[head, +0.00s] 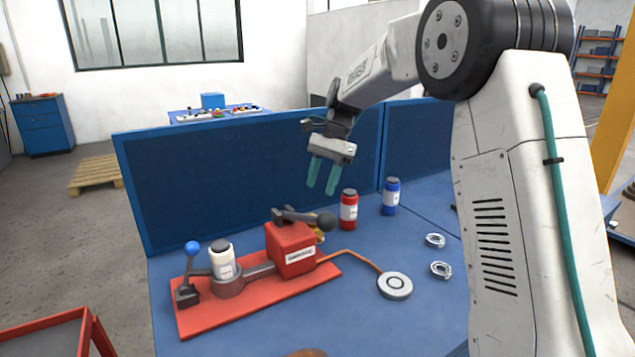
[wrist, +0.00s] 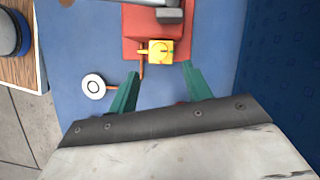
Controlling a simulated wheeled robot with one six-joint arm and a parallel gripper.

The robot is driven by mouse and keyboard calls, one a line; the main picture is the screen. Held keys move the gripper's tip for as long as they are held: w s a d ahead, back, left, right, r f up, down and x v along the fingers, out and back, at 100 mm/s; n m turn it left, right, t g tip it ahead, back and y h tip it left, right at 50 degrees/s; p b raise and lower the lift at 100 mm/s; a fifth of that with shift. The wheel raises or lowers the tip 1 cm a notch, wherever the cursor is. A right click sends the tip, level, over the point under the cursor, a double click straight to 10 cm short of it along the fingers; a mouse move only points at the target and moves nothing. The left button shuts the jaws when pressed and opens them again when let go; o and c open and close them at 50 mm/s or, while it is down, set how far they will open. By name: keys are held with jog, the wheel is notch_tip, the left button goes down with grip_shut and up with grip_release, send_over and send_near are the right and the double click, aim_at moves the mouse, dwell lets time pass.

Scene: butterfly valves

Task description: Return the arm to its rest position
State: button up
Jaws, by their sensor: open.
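My gripper (head: 322,175) hangs from my arm above the back of the blue table, in front of the dark blue partition. Its two green fingers are apart with nothing between them, and they also show in the wrist view (wrist: 158,88). Below it stands a red valve unit (head: 291,250) with a black-knobbed lever, on a red base plate (head: 200,315). A white bottle (head: 222,260) stands upright in a holder on that plate, beside a blue-knobbed lever (head: 191,250). A yellow part (wrist: 160,51) sits at the unit's side. My gripper touches none of these.
A red bottle (head: 348,210) and a blue bottle (head: 390,196) stand upright near the partition (head: 240,175). The table's front middle is mostly clear.

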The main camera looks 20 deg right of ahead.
jog(key=s+n+t+h, duration=0.3)
jog(key=s+n, duration=1)
jog(key=s, duration=2.7)
jog(key=shift+s+d+h, duration=0.25)
jog(key=shift+d+h, duration=0.2)
jog(key=shift+h, duration=0.15)
